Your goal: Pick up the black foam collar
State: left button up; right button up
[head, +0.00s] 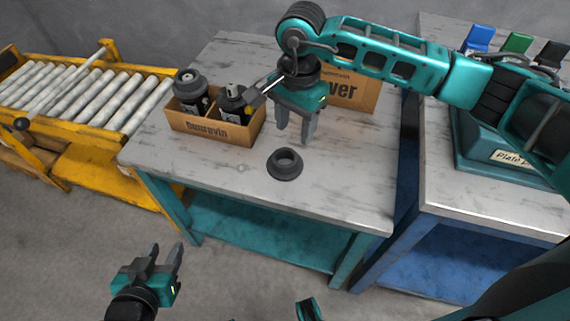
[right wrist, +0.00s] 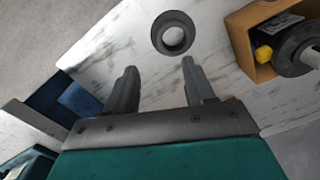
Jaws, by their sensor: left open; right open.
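The black foam collar (head: 285,164) is a dark ring with a wider base, lying flat on the grey-white table in the head view. It also shows in the right wrist view (right wrist: 173,33), ahead of the fingertips. My right gripper (head: 295,138) is open, points down and hangs over the table just behind the collar. Its fingers (right wrist: 160,72) have nothing between them in the wrist view and are apart from the collar. My left gripper (head: 166,250) is open and empty, in front of the table at the lower left.
A cardboard box (head: 214,130) with two dark motor-like parts stands left of my right gripper. Another cardboard box (head: 350,93) is behind it. A yellow roller conveyor (head: 70,108) is at left, a second table (head: 439,190) at right. The tabletop around the collar is clear.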

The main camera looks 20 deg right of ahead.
send_over(295, 170)
jog(key=f, duration=0.7)
jog(key=shift+w+d+f+b, duration=0.1)
jog(key=shift+w+b, duration=0.1)
jog(key=shift+b, duration=0.2)
jog(key=shift+s+f+b, duration=0.2)
jog(key=shift+f+b, duration=0.15)
jog(key=shift+f, duration=2.4)
grip_shut()
